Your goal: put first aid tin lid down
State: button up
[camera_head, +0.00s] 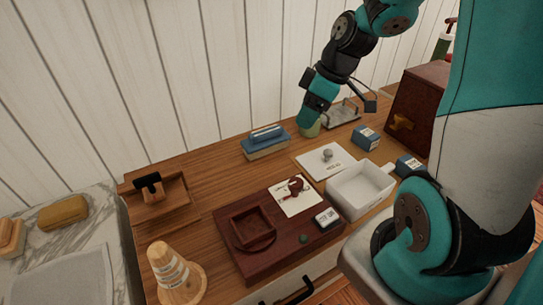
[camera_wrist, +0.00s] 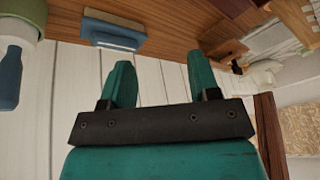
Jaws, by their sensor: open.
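The first aid tin lid appears to be the flat white square with a grey knob (camera_head: 325,160), lying flat on the wooden dresser top with its knob up. The open white tin (camera_head: 362,203) stands just to the right and in front of it, apart from it. My gripper (camera_wrist: 160,68) shows in the wrist view with its two teal fingers apart and nothing between them. In the head view my arm reaches down at the back of the dresser, behind the lid and clear of it; the fingertips are hard to make out there.
A blue lidded box (camera_head: 265,148) sits left of the lid; it also shows in the wrist view (camera_wrist: 112,38). Small blue boxes (camera_head: 365,138) stand on the right. A dark red wooden tray (camera_head: 230,250) with a stamp block is in front. A brown wooden box (camera_head: 415,110) stands at the back right.

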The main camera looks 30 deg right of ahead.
jog(key=s+a+r+g, duration=0.1)
jog(key=s+a+r, duration=0.3)
jog(key=s+a, duration=0.4)
jog(key=s+a+r+m+g, duration=0.1)
jog(key=s+a+r, duration=0.3)
jog(key=s+a, duration=0.4)
jog(key=a, duration=0.5)
jog(key=shift+r, duration=0.35)
